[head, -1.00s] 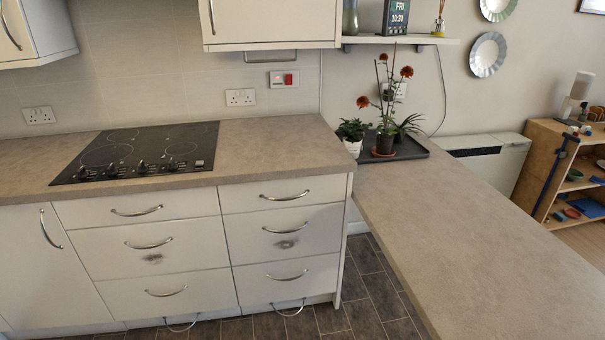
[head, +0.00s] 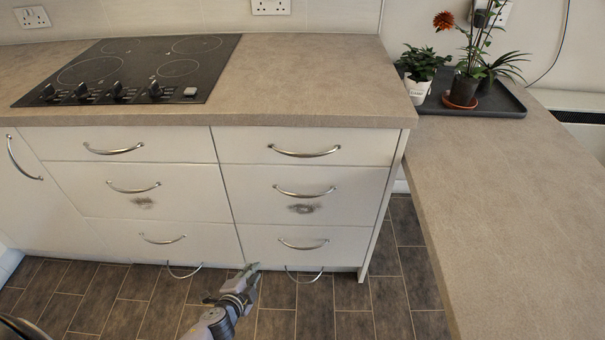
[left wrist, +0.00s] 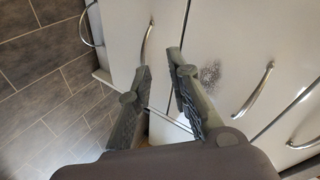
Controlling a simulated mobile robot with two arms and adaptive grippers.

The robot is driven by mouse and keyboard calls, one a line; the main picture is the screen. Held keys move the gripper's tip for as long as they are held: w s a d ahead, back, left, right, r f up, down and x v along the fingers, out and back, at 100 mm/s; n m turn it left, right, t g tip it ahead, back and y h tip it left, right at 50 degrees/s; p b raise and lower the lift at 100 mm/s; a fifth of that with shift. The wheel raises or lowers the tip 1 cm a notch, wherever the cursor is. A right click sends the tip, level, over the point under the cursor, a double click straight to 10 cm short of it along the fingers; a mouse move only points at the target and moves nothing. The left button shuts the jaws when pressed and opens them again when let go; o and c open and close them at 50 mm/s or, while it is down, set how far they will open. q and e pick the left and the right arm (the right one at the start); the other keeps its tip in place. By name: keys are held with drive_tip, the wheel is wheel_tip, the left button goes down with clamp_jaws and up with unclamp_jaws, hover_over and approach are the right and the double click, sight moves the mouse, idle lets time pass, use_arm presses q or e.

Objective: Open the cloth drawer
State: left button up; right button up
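The cabinet has two columns of white drawers with curved metal handles, and all look shut. Nothing marks which one is the cloth drawer. In the right column there are a top drawer (head: 350,147), a smudged middle drawer (head: 350,195) and a bottom drawer (head: 345,255). My left gripper (head: 250,268) is low in front of the cabinet, near the bottom of the seam between columns. In the left wrist view my left gripper (left wrist: 160,62) has its fingers apart with nothing held. A drawer handle (left wrist: 148,40) shows just beyond the fingertips. My right gripper is not in view.
A hob (head: 130,70) is set in the worktop above the drawers. Low loop handles (head: 305,275) show near the floor. A side counter (head: 490,200) on the right carries a black tray (head: 510,102) with potted plants. The tiled floor (head: 380,290) is clear.

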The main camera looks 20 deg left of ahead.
use_arm(q)
drive_tip(key=w+d+r+m+t+h+b, duration=0.1)
drive_tip(key=w+r+m+t+b, duration=0.15)
drive_tip(key=r, duration=0.35)
drive_tip(key=w+d+r+m+t+b, duration=0.1)
drive_tip(key=w+d+r+m+t, duration=0.15)
drive_tip(key=r, duration=0.45)
drive_tip(key=m+t+h+b, duration=0.2)
drive_tip(key=m+t, duration=0.1)
approach(304, 155)
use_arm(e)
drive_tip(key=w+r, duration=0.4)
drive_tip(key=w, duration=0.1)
use_arm(q)
drive_tip(key=p+x, duration=0.1)
drive_tip(key=x, duration=0.4)
drive_tip(key=p+x, duration=0.1)
drive_tip(key=x, duration=0.4)
drive_tip(key=shift+w+f+p, duration=0.2)
drive_tip(key=shift+w+p, duration=0.1)
drive_tip(key=shift+p, duration=0.05)
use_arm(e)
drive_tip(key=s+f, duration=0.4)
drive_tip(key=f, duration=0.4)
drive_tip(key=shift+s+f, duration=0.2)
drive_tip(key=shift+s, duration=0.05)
use_arm(q)
drive_tip(key=shift+a, duration=0.1)
clamp_jaws()
